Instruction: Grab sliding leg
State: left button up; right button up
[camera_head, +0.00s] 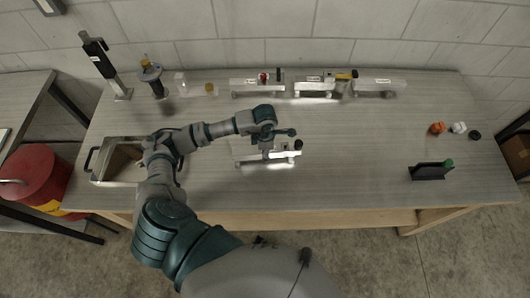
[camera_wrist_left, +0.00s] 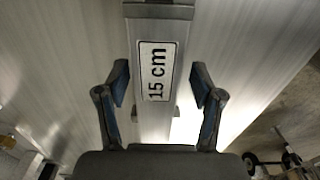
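An aluminium trailer (camera_head: 250,159) lies on the table under my left gripper (camera_head: 273,146), with a dark end piece at its right. Which part of it is the sliding leg I cannot tell for sure. In the left wrist view, an aluminium bar (camera_wrist_left: 158,12) with a white "15 cm" label (camera_wrist_left: 157,71) runs between the two fingers of my left gripper (camera_wrist_left: 160,84). The fingers are apart, one on each side of the bar, with visible gaps. My right gripper is not in view.
Several similar aluminium pieces (camera_head: 377,88) stand along the back of the table (camera_head: 350,190). A metal bin (camera_head: 108,170) is at the left. A black holder (camera_head: 428,172) and small orange, white and black parts are at the right. The table's middle right is clear.

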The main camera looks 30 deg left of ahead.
pick_arm(q)
jog(key=c, duration=0.4)
jog(key=shift+a+f, duration=0.1)
jog(key=shift+a, duration=0.3)
grip_shut()
jog(key=shift+a, duration=0.1)
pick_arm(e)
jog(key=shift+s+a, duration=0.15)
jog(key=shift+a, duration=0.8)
